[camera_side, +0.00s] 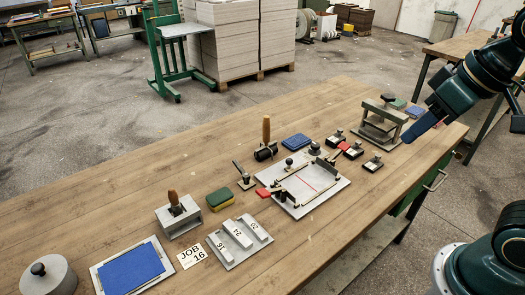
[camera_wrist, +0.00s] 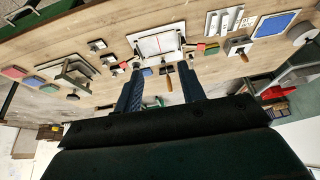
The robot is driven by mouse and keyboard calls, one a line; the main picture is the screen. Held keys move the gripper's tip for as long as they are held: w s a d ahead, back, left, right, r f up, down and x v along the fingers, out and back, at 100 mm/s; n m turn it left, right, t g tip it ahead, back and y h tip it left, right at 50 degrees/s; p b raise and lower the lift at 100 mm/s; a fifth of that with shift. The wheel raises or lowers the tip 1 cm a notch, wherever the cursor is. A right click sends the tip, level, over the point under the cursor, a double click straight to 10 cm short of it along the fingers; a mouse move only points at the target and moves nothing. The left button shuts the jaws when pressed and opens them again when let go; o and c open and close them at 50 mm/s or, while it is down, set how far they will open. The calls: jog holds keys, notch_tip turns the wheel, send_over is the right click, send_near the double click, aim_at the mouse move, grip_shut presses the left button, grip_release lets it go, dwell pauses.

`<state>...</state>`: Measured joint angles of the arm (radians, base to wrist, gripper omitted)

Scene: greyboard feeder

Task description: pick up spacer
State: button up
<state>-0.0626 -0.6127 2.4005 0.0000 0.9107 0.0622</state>
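Three grey spacer blocks lie side by side on a light grey tray (camera_side: 228,264) in the left front of the side view. They are marked 16 (camera_side: 219,246), 24 (camera_side: 238,234) and 20 (camera_side: 255,229). A white card (camera_side: 191,254) reading JOB 16 lies left of the tray. The tray with its blocks also shows at the top of the wrist view (camera_wrist: 223,22). My gripper (camera_side: 409,137) is at the right, above the table's right end and far from the spacers. In the wrist view its two blue fingers (camera_wrist: 158,76) stand apart with nothing held between them.
A clamping jig on a pale plate (camera_side: 328,198) sits mid-table. A wooden-handled roller (camera_side: 266,145), green-yellow sponge (camera_side: 220,199), wooden-handled block (camera_side: 178,216) and small press (camera_side: 381,122) stand around it. A blue pad (camera_side: 132,266) lies left of the card.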

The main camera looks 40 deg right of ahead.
jog(key=w+a+g, duration=0.1)
jog(key=w+a, duration=0.4)
jog(key=w, duration=0.3)
jog(key=g, duration=0.4)
send_over(221, 247)
notch_tip(221, 247, down, 16)
jog(key=shift+w+f, duration=0.1)
jog(key=shift+f, duration=4.3)
jog(key=shift+f, duration=2.6)
